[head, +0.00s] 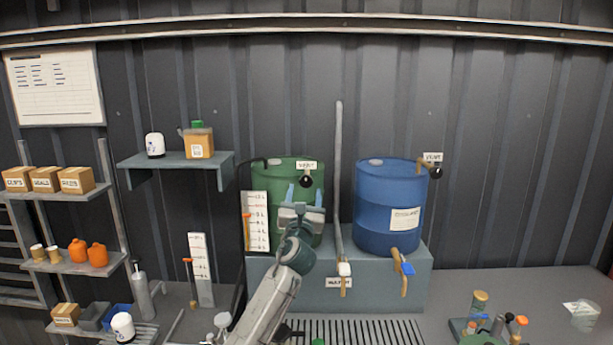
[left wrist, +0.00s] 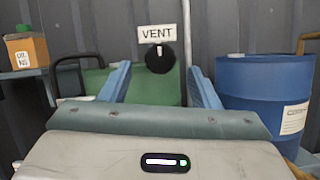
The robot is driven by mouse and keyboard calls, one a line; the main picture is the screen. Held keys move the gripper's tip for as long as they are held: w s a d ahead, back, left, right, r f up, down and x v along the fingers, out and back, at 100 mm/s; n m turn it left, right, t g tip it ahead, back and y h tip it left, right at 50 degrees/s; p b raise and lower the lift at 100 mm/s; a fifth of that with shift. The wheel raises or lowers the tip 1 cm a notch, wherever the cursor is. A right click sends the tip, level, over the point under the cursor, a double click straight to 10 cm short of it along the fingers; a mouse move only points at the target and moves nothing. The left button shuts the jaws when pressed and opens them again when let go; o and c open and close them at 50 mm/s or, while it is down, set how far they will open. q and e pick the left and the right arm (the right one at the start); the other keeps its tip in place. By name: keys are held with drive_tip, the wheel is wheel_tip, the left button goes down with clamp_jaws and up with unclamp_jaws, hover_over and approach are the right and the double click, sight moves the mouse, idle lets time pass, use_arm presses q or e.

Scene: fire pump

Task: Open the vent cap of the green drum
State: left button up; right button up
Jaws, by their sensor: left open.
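The green drum (head: 266,177) stands on a grey plinth left of centre in the head view. Its vent cap (head: 306,181) is a round black knob under a white VENT sign (head: 307,165), at the drum's upper right. In the left wrist view the black vent cap (left wrist: 160,58) shows a light upright mark, with the green drum (left wrist: 150,90) behind and below it. My left gripper (head: 305,192) is open and empty, just below the cap in the head view. In the left wrist view its blue fingers (left wrist: 160,80) point toward the cap, one on either side below it. My right gripper is out of view.
A blue drum (head: 388,205) with its own black vent cap (head: 436,172) stands to the right. A grey upright pipe (head: 340,180) runs between the drums. A wall shelf (head: 180,160) with a box and a white container is at the left. The bench at the right has free room.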

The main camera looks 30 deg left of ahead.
sight(306, 185)
use_arm(q)
drive_tip(key=p+x, duration=0.1)
drive_tip(key=x, duration=0.6)
drive_tip(key=shift+f, duration=0.1)
drive_tip(key=shift+c, duration=0.9)
drive_tip(key=c, duration=0.8)
